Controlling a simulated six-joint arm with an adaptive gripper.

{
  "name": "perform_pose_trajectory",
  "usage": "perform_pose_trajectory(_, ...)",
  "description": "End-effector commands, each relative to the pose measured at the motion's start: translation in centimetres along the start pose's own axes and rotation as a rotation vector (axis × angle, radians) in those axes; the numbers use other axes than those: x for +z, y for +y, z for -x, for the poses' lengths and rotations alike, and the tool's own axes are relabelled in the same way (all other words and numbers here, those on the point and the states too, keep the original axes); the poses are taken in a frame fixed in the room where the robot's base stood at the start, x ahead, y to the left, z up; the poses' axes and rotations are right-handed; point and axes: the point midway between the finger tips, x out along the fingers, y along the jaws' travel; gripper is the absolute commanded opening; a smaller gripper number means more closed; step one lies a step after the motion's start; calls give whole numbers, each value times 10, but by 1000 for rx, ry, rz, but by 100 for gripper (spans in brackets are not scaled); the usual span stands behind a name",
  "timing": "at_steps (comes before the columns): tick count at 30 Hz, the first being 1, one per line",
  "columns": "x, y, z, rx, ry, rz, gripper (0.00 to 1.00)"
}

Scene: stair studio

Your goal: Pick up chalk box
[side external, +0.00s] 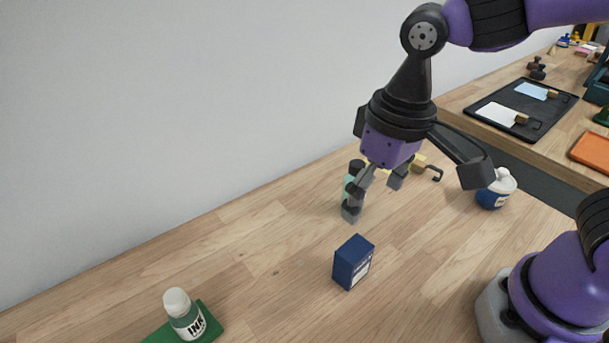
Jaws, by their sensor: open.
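A small dark blue box (353,262), which appears to be the chalk box, stands upright on the wooden table with a pale label low on one side. My gripper (375,196) is open above and behind the box in the side external view. Its fingers point down and are apart from the box, with nothing visible between them. Nothing covers the box in this view.
A mint bottle (347,187) with a dark cap is partly hidden behind my gripper's left finger. A yellow item (418,163) lies behind. A blue-and-white bottle (494,191) stands right. An ink bottle (185,316) stands on a green mat (211,326) at front left.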

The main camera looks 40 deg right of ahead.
Motion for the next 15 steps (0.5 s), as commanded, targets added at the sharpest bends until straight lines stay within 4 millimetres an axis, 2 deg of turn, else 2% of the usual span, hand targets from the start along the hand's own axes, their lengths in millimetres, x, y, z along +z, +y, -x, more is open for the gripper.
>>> perform_pose_trajectory(1,1,-11,-7,11,-33,12,95)
perform_pose_trajectory(5,3,-24,-18,30,-75,16,95)
perform_pose_trajectory(12,6,-23,-56,33,-81,14,95)
perform_pose_trajectory(15,7,-22,-65,32,-79,14,95)
